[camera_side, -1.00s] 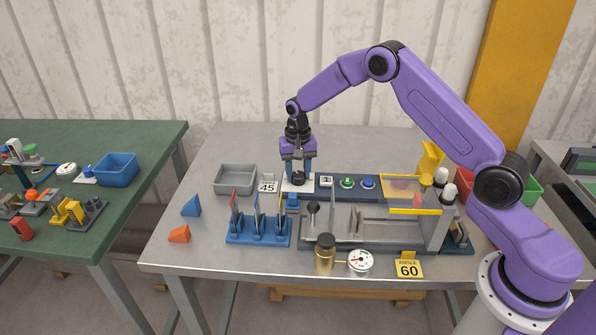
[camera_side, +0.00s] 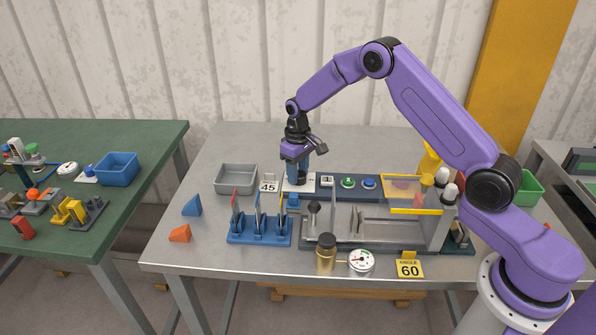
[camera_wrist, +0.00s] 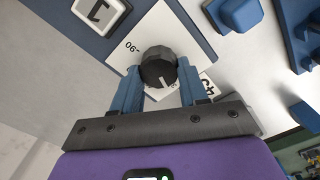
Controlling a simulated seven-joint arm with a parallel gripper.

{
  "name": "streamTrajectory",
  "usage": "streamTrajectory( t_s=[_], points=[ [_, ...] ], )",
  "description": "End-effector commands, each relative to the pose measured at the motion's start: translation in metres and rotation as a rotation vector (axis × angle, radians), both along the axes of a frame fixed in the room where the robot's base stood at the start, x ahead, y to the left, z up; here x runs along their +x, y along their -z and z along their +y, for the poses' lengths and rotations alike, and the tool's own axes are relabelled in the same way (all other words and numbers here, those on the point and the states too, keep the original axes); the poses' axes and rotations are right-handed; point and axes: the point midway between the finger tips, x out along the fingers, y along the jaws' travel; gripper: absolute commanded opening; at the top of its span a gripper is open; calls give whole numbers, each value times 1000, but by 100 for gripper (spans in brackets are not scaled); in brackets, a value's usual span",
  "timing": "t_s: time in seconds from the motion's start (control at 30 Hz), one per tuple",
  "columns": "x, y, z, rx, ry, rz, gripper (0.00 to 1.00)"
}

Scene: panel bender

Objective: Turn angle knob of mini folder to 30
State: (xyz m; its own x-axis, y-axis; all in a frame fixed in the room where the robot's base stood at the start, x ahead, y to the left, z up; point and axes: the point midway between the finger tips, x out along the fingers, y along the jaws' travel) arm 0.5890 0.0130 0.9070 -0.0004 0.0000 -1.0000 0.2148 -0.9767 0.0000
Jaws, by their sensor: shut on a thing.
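The angle knob (camera_wrist: 158,67) is dark and round, with a pale pointer line on its top, in the wrist view. It stands on a white dial plate (camera_wrist: 157,27) marked "90" at the left; other marks are partly hidden by my fingers. I cannot read the number the pointer faces. My gripper (camera_wrist: 158,76) is shut on the knob, one blue finger on each side. In the side view my gripper (camera_side: 299,178) points down at the back left of the mini folder (camera_side: 390,229), and the fingers partly hide the knob. A yellow sign (camera_side: 409,268) reads "ANGLE 60".
A "45" card (camera_side: 268,187) and grey tray (camera_side: 236,178) stand left of the gripper. Green and blue buttons (camera_side: 358,183) lie to its right. A blue rack (camera_side: 259,231) with upright pieces is in front. The table behind is clear.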

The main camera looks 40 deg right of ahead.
Motion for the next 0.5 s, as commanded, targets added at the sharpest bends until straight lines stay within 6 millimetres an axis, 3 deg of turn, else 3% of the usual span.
streamTrajectory(
  t_s=[0.5],
  points=[
    [0,-1,0,-1,-64,0,13]
  ],
)
